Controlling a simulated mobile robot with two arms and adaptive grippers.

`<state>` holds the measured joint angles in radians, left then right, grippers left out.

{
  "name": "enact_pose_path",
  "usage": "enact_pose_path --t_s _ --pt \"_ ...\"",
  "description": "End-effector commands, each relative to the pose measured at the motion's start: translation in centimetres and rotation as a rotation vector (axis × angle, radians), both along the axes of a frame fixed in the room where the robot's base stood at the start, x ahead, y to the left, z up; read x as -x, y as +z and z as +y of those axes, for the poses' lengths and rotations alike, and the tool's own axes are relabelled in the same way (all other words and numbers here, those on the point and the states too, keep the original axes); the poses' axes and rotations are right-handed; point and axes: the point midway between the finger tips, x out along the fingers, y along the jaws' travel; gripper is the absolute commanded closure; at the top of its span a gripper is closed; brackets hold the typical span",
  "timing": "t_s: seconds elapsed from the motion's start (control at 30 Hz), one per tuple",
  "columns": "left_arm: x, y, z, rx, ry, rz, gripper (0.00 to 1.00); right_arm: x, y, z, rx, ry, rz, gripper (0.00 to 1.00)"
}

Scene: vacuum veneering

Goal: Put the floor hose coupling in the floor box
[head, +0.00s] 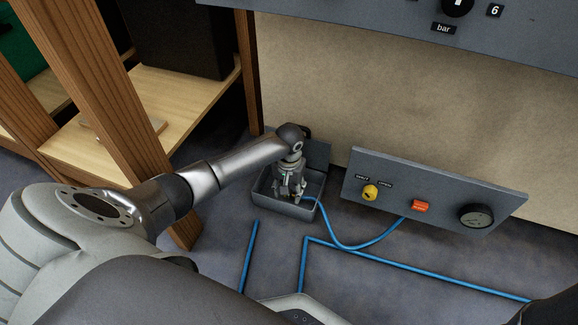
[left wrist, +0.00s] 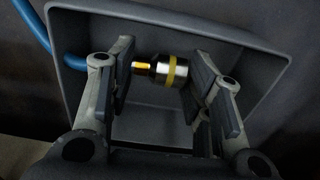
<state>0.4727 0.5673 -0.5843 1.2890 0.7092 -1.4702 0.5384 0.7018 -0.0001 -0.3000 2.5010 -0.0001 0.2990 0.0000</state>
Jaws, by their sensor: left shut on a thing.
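The floor hose coupling (left wrist: 165,71) is a short silver metal piece with a yellow band and a brass-coloured end. In the left wrist view it lies crosswise between the fingers of my left gripper (left wrist: 157,80), which is shut on it. The floor box (head: 284,208) is a grey open tray on the floor, with its lid standing up behind. Its wall also shows in the left wrist view (left wrist: 225,30). My left gripper (head: 290,186) points down into the box. I cannot tell whether the coupling touches the box floor. In the head view the gripper hides the coupling.
A blue hose (head: 355,247) runs from the box to a low grey panel (head: 365,208) with a yellow knob, an orange switch and a gauge. More blue line lies along the floor. A wooden shelf (head: 190,92) stands left of the box, close to my left arm.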

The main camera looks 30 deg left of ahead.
Motion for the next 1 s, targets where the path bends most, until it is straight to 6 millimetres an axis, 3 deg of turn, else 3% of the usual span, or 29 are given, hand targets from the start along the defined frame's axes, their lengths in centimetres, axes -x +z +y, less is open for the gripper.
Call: enact_pose_path --t_s 0.33,0.77,0.8,0.93,1.0 --pt "0.0 -3.7 0.1 -0.001 0.001 -0.001 0.82 0.0 -3.3 0.0 0.0 0.0 0.0 0.66" --pt "0.0 -3.9 0.0 0.0 0.001 0.001 0.82 0.0 -3.0 0.0 0.0 0.0 0.001 0.66" --pt "0.0 -4.0 0.0 0.0 0.0 0.0 0.52 0.0 -3.0 0.0 0.0 0.0 0.001 0.66" --pt "0.0 -4.0 0.0 0.0 0.0 0.0 0.35 0.0 -3.1 0.0 0.0 0.0 0.001 0.66" --pt "0.0 -4.0 0.0 0.0 0.001 0.0 0.33 0.0 -3.1 0.0 0.0 0.0 0.001 0.66"
